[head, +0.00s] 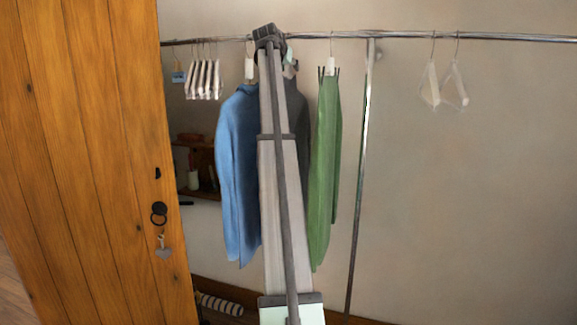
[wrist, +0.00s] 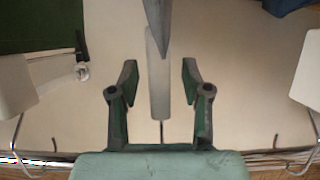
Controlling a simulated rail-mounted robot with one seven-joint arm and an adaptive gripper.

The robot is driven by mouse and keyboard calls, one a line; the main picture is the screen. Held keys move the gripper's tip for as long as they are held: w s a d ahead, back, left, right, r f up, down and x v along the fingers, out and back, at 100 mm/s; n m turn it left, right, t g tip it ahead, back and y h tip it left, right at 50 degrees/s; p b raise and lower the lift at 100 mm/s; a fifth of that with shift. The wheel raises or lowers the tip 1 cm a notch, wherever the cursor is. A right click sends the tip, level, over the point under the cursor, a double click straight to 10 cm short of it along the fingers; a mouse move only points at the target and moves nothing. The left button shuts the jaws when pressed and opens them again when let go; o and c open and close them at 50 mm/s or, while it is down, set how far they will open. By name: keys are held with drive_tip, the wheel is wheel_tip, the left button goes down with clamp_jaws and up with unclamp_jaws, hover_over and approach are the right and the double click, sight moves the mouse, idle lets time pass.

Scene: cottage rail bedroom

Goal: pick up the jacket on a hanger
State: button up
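Three garments hang on the rail in the head view: a blue one (head: 238,175), a dark grey one (head: 298,115) mostly hidden behind my arm, and a green one (head: 325,165). I cannot tell for certain which is the jacket. In the wrist view my gripper (wrist: 158,70) is open. A pale hanger piece (wrist: 158,95) lies between its two fingers with a gap on each side, and a dark grey garment edge (wrist: 158,25) lies beyond it. In the head view my arm hides most of this spot.
The metal rail (head: 400,35) crosses the wall, with an upright post (head: 360,180) right of the green garment. Empty hangers hang at left (head: 205,80) and right (head: 430,88). A wooden door (head: 95,160) stands at left. Neighbouring white hangers (wrist: 15,85) flank my gripper.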

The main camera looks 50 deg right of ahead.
clamp_jaws()
drive_tip(key=shift+r, duration=0.1)
